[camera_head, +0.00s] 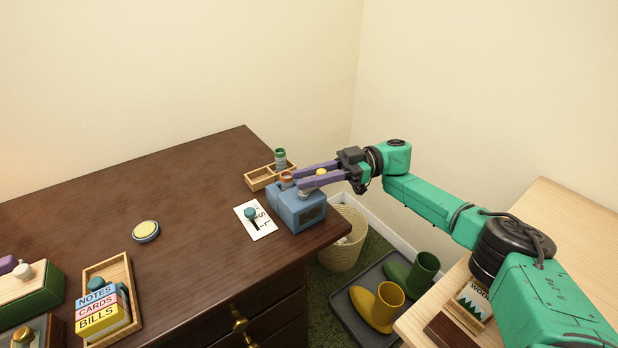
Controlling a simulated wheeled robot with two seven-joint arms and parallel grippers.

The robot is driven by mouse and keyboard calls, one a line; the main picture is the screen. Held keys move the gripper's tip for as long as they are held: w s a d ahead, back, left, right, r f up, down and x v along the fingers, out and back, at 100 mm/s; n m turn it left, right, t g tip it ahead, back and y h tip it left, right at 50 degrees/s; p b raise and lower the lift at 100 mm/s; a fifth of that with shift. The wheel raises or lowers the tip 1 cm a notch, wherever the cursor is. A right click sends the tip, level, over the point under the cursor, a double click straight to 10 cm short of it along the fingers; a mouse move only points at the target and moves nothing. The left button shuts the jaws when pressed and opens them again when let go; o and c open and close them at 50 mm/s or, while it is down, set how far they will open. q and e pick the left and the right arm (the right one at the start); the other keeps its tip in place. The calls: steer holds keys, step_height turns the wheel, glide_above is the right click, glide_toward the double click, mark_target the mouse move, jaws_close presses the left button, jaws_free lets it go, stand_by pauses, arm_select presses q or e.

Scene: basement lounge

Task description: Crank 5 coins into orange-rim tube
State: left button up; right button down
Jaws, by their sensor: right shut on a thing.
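A blue coin box (300,211) stands at the right edge of the dark brown desk. The tube with the orange rim (286,177) stands upright at its back left. A second tube with a green rim (280,157) stands in a wooden tray behind. My right gripper (299,179) reaches in from the right over the box, its purple fingers shut around a yellow knob (321,171), apparently the crank's. The fingertips come close to the orange rim; I cannot tell whether they touch it. Coins inside the tube cannot be made out. My left gripper is not in view.
A white card (255,220) with a teal-knobbed piece lies left of the box. A yellow-topped round button (146,231) and a labelled wooden tray (125,267) are further left. A wastebasket (344,239) and boots (379,306) stand below. The desk's middle is clear.

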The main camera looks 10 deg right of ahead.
steer(key=shift+r, duration=0.1)
steer(key=c, duration=0.7)
jaws_free()
steer(key=shift+a, duration=0.15)
steer(key=shift+d, duration=0.2)
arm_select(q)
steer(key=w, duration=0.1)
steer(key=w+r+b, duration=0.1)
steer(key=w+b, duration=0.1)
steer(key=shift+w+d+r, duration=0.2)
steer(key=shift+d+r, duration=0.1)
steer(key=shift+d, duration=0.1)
arm_select(e)
steer(key=d, duration=0.4)
steer(key=w+d, duration=0.1)
steer(key=d, duration=0.2)
